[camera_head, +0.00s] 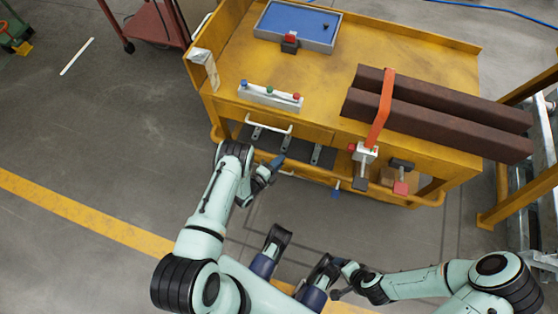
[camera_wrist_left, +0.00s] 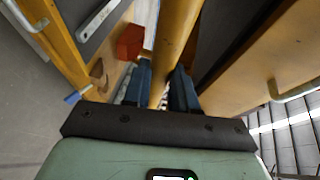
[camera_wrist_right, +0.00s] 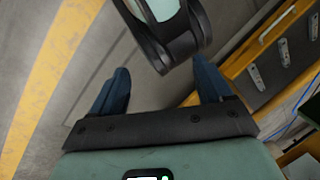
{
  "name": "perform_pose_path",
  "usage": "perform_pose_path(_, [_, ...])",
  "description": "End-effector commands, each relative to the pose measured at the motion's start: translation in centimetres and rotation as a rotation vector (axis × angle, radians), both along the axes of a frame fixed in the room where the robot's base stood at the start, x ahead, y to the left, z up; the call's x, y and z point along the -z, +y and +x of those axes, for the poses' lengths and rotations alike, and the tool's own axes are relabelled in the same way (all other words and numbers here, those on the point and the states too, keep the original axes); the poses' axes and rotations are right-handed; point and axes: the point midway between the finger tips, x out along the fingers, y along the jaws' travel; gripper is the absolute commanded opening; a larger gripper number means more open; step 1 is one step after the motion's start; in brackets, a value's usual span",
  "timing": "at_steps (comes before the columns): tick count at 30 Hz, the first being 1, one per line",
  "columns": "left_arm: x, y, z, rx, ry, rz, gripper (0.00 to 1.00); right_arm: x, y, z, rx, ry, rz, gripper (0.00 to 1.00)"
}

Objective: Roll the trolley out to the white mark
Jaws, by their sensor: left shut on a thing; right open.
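The trolley (camera_head: 235,95) is a yellow cart, standing ahead of me at a slant with its load on top. Its drawer front and lower shelf face me. My left gripper (camera_head: 278,166) is at the trolley's near side, below the drawer handle. In the left wrist view its blue fingers (camera_wrist_left: 160,84) are shut around a yellow bar (camera_wrist_left: 178,40) of the trolley. My right gripper (camera_head: 343,281) is low in front of me, apart from the trolley; the right wrist view shows its fingers (camera_wrist_right: 160,88) open and empty. A short white mark (camera_head: 77,56) lies on the floor at upper left.
On the trolley lie a blue tray (camera_head: 296,20), a grey block with coloured knobs (camera_head: 268,96) and dark beams (camera_head: 450,117) under an orange strap (camera_head: 382,105). A red cart (camera_head: 158,22) stands at upper left. A yellow frame (camera_head: 502,207) stands close at right. Left floor is clear.

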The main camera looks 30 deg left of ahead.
Motion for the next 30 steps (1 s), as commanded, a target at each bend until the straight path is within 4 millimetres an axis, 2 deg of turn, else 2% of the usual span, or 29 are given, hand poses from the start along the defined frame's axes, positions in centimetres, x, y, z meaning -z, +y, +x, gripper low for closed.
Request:
perform_pose_path(1, [0.8,-0.1,-0.6,-0.002,0.028,-0.001,0.0,0.1,0.0,0.0,0.0,0.001,0.0,0.79])
perform_pose_path(5, [0.9,-0.1,-0.7,-0.002,0.029,-0.001,0.0,0.1,0.0,0.0,0.0,0.0,0.0,0.79])
perform_pose_path(6, [0.9,-0.1,-0.7,-0.002,0.029,-0.002,0.3,0.1,0.0,0.0,0.0,0.0,0.0,0.79])
perform_pose_path(8, [0.8,-0.1,-0.7,-0.001,0.028,-0.002,0.49,0.1,0.0,0.0,0.0,0.0,0.0,0.79])
perform_pose_path(9, [0.8,-0.1,-0.6,-0.001,0.027,-0.003,0.52,0.1,0.0,0.0,0.0,0.0,0.0,0.79])
perform_pose_path(16, [0.5,-0.1,-0.4,-0.001,0.016,-0.001,0.52,0.0,0.0,0.0,0.0,0.0,0.0,0.79])
perform_pose_path(20, [0.3,0.0,-1.0,-0.001,0.016,-0.001,0.52,-0.2,0.1,-0.2,-0.002,0.005,0.002,0.79])
perform_pose_path(23, [0.0,0.3,-2.3,-0.001,0.019,-0.002,0.52,-0.8,0.3,-0.7,-0.008,0.02,0.009,0.79])
perform_pose_path(30, [-1.0,1.1,-7.6,-0.001,0.021,-0.002,0.52,-2.4,1.2,-2.6,-0.03,0.07,0.033,0.79])
